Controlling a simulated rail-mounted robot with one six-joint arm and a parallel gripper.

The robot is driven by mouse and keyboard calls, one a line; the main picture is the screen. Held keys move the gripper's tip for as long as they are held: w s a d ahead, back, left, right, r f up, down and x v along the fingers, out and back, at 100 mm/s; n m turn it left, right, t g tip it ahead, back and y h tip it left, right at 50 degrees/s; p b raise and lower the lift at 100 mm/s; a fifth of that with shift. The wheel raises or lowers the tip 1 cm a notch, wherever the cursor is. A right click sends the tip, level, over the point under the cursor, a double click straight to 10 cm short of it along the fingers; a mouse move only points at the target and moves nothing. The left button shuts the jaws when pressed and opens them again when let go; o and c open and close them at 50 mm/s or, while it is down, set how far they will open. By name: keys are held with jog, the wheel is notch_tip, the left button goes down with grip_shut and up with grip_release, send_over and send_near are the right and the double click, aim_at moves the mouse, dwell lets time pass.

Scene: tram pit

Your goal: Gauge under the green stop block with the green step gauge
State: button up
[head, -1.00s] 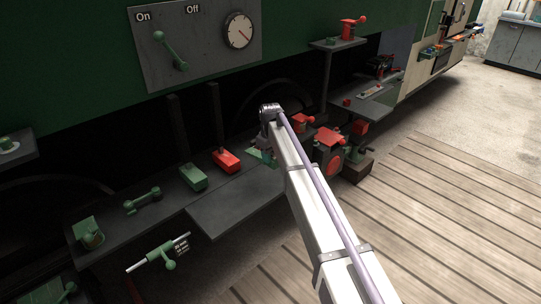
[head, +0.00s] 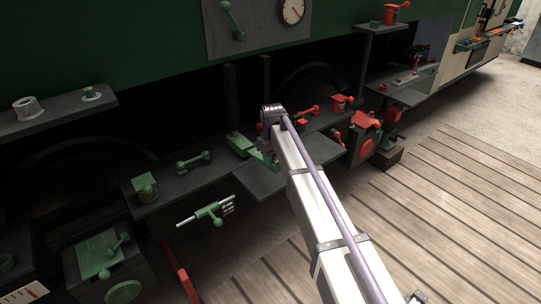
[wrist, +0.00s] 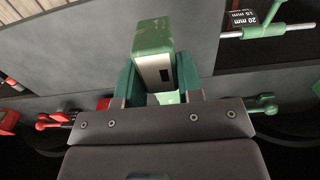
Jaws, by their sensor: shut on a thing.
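My gripper (wrist: 158,82) is shut on a green block (wrist: 153,38) with a pale silver face and a small dark slot. The block sits between the green fingers in the wrist view. I cannot tell from its shape alone which named part it is. In the head view my gripper (head: 266,157) is low over the grey shelf, beside a green box (head: 240,143). A green fitting (head: 208,211) with a silver rod, a ball knob and size labels is at the shelf's front edge. The wrist view shows its "20 mm" and "10 mm" label (wrist: 243,18).
A green lever (head: 193,162) and a green knobbed block (head: 145,187) stand left on the shelf (head: 245,182). A red lever (head: 308,111) and red housings (head: 364,138) are to the right. The plank floor (head: 440,210) is clear.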

jog(key=shift+w+d+f, duration=0.1)
jog(key=shift+w+d, duration=0.1)
jog(key=shift+d, duration=0.1)
notch_tip(320, 180, down, 6)
jog(key=b, duration=0.6)
jog(key=shift+f, duration=0.15)
jog(key=shift+f+b, duration=0.35)
jog(key=shift+b, duration=0.15)
dwell(0.3)
jog(key=shift+w+a, duration=0.25)
jog(key=shift+w+a, duration=0.5)
jog(key=shift+w, duration=0.05)
jog(key=shift+w+a, duration=0.1)
jog(key=shift+w, duration=0.05)
dwell(0.6)
jog(key=shift+w+a, duration=0.65)
jog(key=shift+w, duration=0.05)
jog(key=shift+w+a, duration=0.15)
jog(key=shift+w+a, duration=0.55)
jog(key=shift+w, duration=0.1)
